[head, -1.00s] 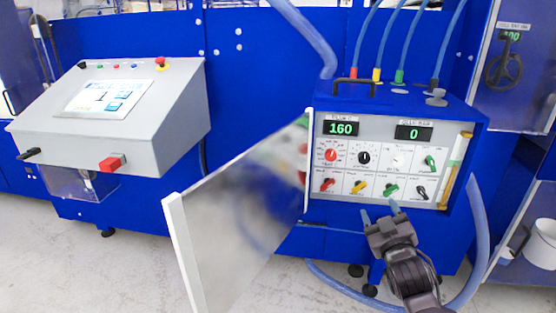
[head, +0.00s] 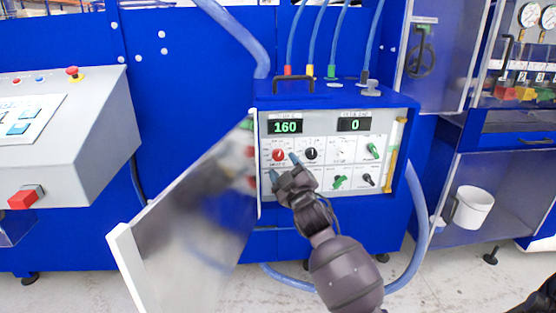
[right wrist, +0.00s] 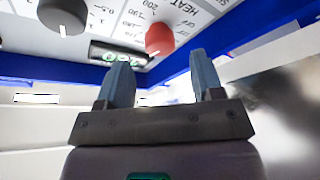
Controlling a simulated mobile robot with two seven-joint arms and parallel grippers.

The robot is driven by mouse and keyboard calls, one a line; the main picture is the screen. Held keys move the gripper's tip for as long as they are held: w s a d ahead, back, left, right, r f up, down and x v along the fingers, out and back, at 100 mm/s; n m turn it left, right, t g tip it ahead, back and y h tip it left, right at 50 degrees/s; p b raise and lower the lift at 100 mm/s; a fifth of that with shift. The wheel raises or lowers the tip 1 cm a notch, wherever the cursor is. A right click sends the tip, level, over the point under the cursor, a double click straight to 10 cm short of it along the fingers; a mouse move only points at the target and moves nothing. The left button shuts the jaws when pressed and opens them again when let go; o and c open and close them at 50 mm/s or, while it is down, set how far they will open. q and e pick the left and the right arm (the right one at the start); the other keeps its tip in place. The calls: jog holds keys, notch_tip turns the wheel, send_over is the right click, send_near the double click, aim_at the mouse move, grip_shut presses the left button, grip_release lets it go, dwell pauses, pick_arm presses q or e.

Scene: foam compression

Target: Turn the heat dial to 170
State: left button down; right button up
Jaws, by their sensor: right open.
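The heat dial is a red knob (head: 278,155) on the upper left of the white control panel (head: 333,174). The display (head: 285,127) above it reads 160. My right gripper (head: 284,167) is open in front of the panel, its blue-grey fingertips just below and beside the red knob. In the right wrist view, the red knob (right wrist: 160,38) shows beyond the gap between the two open fingers (right wrist: 158,75), with nothing held. The word HEAT and part of its scale are readable there. My left gripper is not in view.
A black knob (head: 311,154) is right of the red one. My gripper hides some lower knobs. A second display (head: 355,124) reads 0. A grey console (head: 75,130) stands further left.

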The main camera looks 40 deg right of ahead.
aim_at(279, 157)
jog(key=shift+x, duration=2)
jog(key=c, duration=0.9)
